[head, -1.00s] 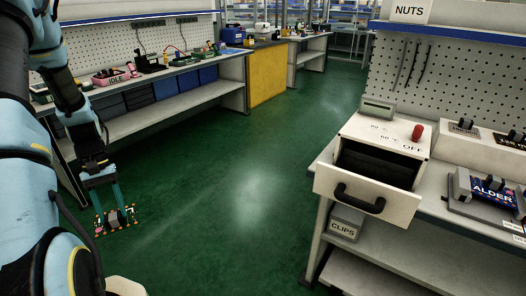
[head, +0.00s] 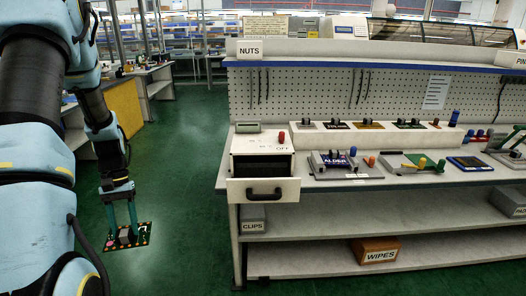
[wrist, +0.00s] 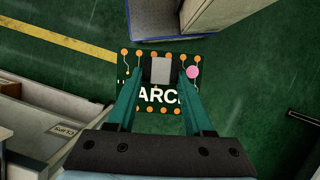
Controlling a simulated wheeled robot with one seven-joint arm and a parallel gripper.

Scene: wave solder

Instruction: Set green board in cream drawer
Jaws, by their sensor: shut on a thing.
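A green circuit board (head: 116,240) with orange pads hangs from my gripper (head: 122,236), above the green floor at the left of the head view. In the wrist view the board (wrist: 150,97) shows part of a white label, "ARC", and a pink dot; my gripper (wrist: 158,75) is shut on the grey block on its top. The cream drawer (head: 263,190) is pulled out of a cream unit (head: 248,146) at the left end of the workbench, with a black handle on its front. The drawer's dark inside shows. The board is left of the drawer and lower, well apart from it.
The workbench (head: 400,178) holds an ALDER fixture (head: 340,165) right of the drawer and several other fixtures. Below are a CLIPS bin (head: 252,219) and a WIPES box (head: 375,250). Green floor (head: 185,200) lies clear between the board and the bench.

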